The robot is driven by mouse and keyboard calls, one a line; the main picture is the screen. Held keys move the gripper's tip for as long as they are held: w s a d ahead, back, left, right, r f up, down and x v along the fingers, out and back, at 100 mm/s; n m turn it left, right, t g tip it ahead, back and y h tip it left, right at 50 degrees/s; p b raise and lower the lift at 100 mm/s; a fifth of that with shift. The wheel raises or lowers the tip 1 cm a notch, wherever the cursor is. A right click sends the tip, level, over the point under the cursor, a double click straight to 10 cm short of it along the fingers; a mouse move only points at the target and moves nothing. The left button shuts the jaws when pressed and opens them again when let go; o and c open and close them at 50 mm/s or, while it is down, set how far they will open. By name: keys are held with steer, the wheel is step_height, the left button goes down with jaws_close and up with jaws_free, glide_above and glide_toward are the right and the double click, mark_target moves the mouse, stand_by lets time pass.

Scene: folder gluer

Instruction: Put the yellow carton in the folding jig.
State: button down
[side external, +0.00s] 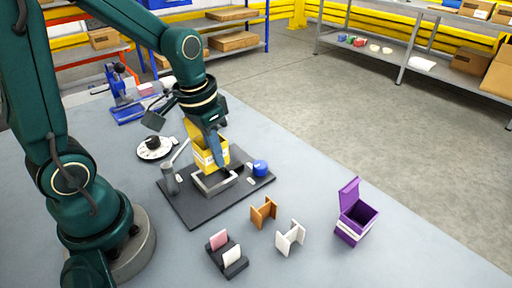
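The yellow carton (202,156) is upright, with a raised flap at its upper left and a pale label low on its front. My gripper (218,153) points down at it and is shut on it; one finger shows against the near side, the other is hidden. The folding jig is a dark base plate (196,212) with a grey square frame (214,188). The carton's lower end is at the frame's opening. I cannot tell whether it is just above the frame or slightly inside.
On the jig plate stand a grey post with a lever (170,182) and a blue round knob (260,168). In front are an orange holder (263,213), a white holder (290,238) and a black block with pink and white pieces (230,262). A purple open carton (355,215) stands right.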

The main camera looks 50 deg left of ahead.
mark_target(216, 169)
steer(key=shift+f, duration=2.5)
steer(key=shift+s, duration=0.1)
steer(key=c, duration=1)
jaws_free()
steer(key=shift+d, duration=0.1)
steer(key=shift+r, duration=5.05)
